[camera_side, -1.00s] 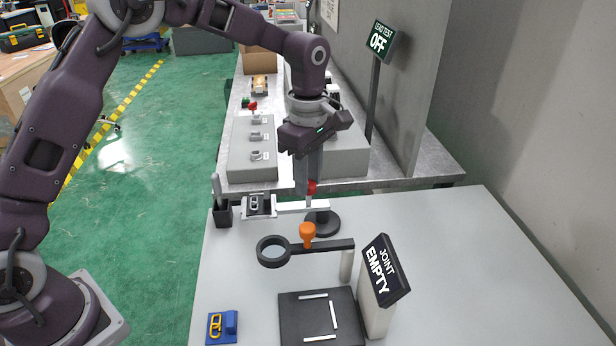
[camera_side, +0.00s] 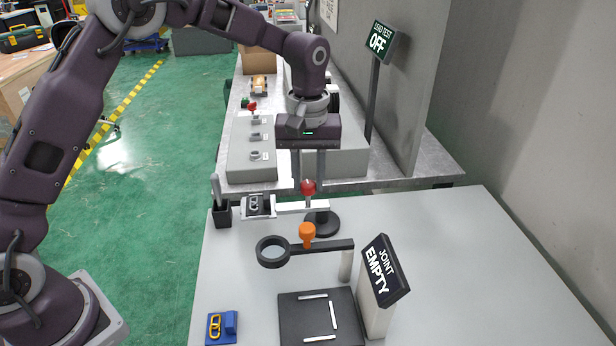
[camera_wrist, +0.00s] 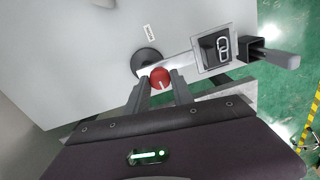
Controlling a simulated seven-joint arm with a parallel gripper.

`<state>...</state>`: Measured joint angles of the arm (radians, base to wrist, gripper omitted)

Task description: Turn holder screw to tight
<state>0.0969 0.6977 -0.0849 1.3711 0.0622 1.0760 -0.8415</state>
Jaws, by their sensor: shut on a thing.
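The holder screw has a red round knob (camera_side: 308,187) on the white holder arm (camera_side: 290,208), beside a round black base (camera_side: 321,222). The knob also shows in the wrist view (camera_wrist: 159,77), with a pale line on it. My gripper (camera_side: 308,183) points down from above, one finger on each side of the knob. It is shut on the knob, and the wrist view shows its fingertips (camera_wrist: 159,82) flanking it. The holder's left end carries a square plate (camera_side: 259,206) with a chain-link shape; it also shows in the wrist view (camera_wrist: 213,47).
A black cup with a grey handle (camera_side: 221,211) stands left of the holder. In front are an orange knob (camera_side: 307,233) on a black ring arm (camera_side: 272,251), a "JOINT EMPTY" sign (camera_side: 382,272) and a blue block (camera_side: 221,327). The table's right side is clear.

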